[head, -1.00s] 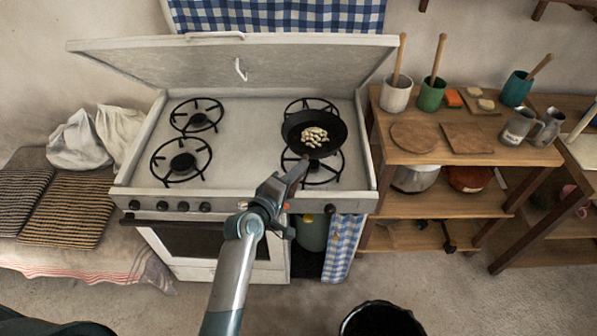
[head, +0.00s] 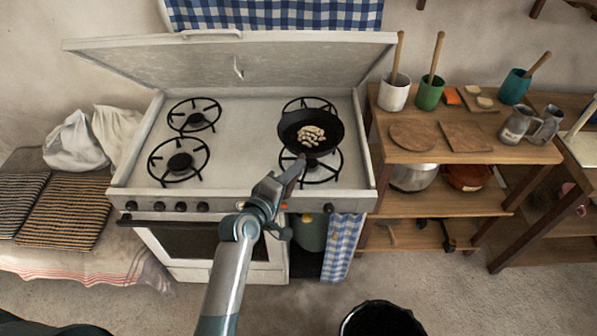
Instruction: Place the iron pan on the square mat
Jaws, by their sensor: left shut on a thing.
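The black iron pan (head: 333,143) holds a heap of pale beans or nuts (head: 311,135). It is over the right-hand burners of the stove; I cannot tell whether it rests on them or is slightly raised. My left gripper (head: 296,169) is shut on the pan's handle at its near side, and the jaws hide most of the handle. The square mat (head: 466,137) is brown and lies bare on the top of the wooden shelf table to the right, beside a round brown mat (head: 413,136). My right gripper is not in view.
The stove's raised lid (head: 240,65) stands behind the burners. White (head: 396,93), green (head: 430,93) and teal (head: 515,88) utensil pots stand behind the mats. Grey mugs (head: 520,123) stand right of the square mat. A black bin (head: 381,319) is on the floor.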

